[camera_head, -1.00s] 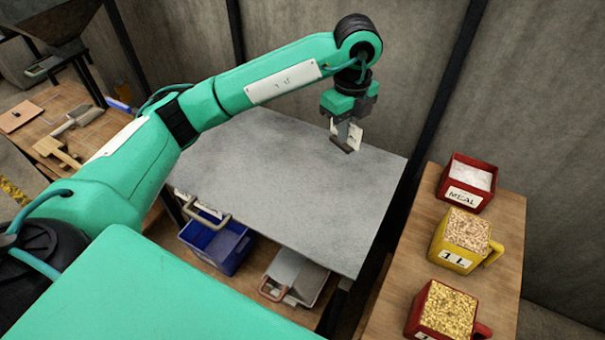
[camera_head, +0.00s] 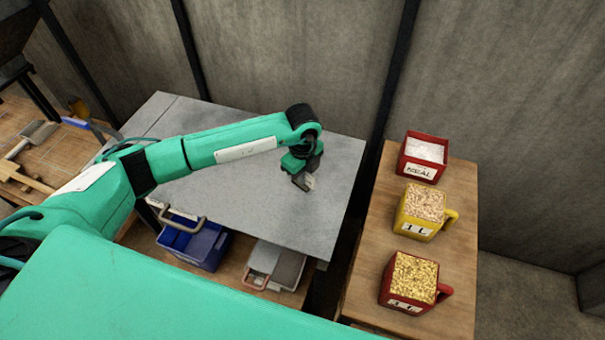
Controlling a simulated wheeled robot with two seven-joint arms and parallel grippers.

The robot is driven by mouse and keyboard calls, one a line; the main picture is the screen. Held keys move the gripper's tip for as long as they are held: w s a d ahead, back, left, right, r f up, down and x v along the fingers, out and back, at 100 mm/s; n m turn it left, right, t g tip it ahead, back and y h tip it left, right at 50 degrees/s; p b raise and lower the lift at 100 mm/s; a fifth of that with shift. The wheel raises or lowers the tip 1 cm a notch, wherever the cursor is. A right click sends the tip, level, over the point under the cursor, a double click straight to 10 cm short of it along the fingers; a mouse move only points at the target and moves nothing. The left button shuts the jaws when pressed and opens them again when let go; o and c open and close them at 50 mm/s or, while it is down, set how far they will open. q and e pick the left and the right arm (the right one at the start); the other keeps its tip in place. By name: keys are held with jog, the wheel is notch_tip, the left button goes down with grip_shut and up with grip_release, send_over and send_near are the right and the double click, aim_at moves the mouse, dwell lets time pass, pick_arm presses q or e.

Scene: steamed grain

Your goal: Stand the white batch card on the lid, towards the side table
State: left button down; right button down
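The white batch card (camera_head: 310,182) shows as a small pale patch at the fingers of my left gripper (camera_head: 302,184). The gripper appears shut on it, over the right part of the grey lid (camera_head: 240,205). The fingers and my wrist hide much of the card. I cannot tell whether its lower edge touches the lid. The wooden side table (camera_head: 455,260) stands to the right of the lid, across a dark gap. My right gripper is not in view.
On the side table stand a red MEAL box (camera_head: 421,168), a yellow measure (camera_head: 408,226) and a red measure (camera_head: 398,299) of grain. A blue bin (camera_head: 205,250) and a grey container (camera_head: 262,268) sit below the lid. The lid is otherwise clear.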

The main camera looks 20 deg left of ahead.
pick_arm(q)
jog(key=shift+f, duration=0.6)
jog(key=shift+f, duration=0.1)
jog(key=shift+f, duration=0.15)
jog(key=c, duration=1.6)
grip_release()
jog(key=shift+c, duration=0.2)
